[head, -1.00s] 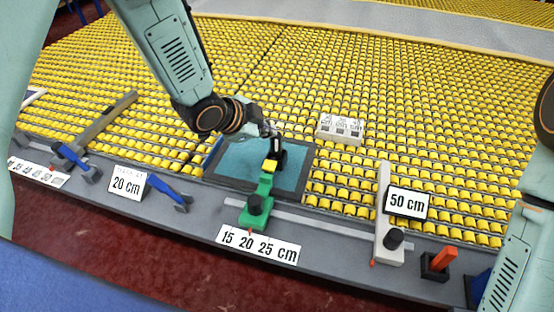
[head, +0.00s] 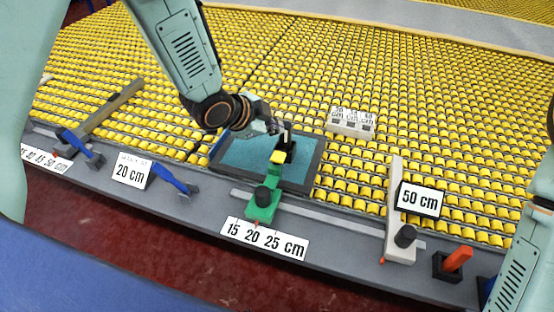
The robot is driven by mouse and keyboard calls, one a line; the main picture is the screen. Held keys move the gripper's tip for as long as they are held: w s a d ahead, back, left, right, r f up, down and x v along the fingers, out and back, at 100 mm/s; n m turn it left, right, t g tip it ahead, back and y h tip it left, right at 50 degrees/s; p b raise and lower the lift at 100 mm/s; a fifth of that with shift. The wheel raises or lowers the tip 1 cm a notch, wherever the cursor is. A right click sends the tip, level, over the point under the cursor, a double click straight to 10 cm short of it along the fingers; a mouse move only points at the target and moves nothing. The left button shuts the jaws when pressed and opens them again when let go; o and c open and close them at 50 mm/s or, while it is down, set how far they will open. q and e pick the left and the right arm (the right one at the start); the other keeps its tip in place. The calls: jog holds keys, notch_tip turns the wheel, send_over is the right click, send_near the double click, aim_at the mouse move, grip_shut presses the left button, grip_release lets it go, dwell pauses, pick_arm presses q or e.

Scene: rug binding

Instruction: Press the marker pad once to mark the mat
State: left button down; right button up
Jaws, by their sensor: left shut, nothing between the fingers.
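The teal mat with a dark border (head: 240,153) lies on the yellow rollers near the grey front rail. A green sliding arm (head: 265,203) with a black knob reaches from the rail over the mat. The yellow pad (head: 278,157) is at its far end, beside a black part. My left gripper (head: 285,135) is shut and empty, just above and behind the pad. The pictures do not show clearly whether its tips touch the pad or the black part. No mark shows on the visible mat. My right gripper is out of view.
A white slider with a 50 cm sign (head: 419,198) stands to the right, beside an orange lever (head: 458,259). A white labelled block (head: 351,122) sits behind the mat. Blue clamps and a 20 cm sign (head: 131,170) are to the left.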

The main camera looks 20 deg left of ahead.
pick_arm(q)
jog(key=b, duration=0.4)
send_over(276, 158)
notch_tip(276, 158, down, 5)
jog(key=shift+w+f, duration=0.15)
jog(key=shift+a+f+b, duration=0.15)
jog(key=shift+f+b, duration=0.15)
jog(key=shift+f, duration=0.2)
jog(key=shift+r, duration=0.1)
jog(key=shift+d, duration=0.2)
jog(key=shift+a, duration=0.15)
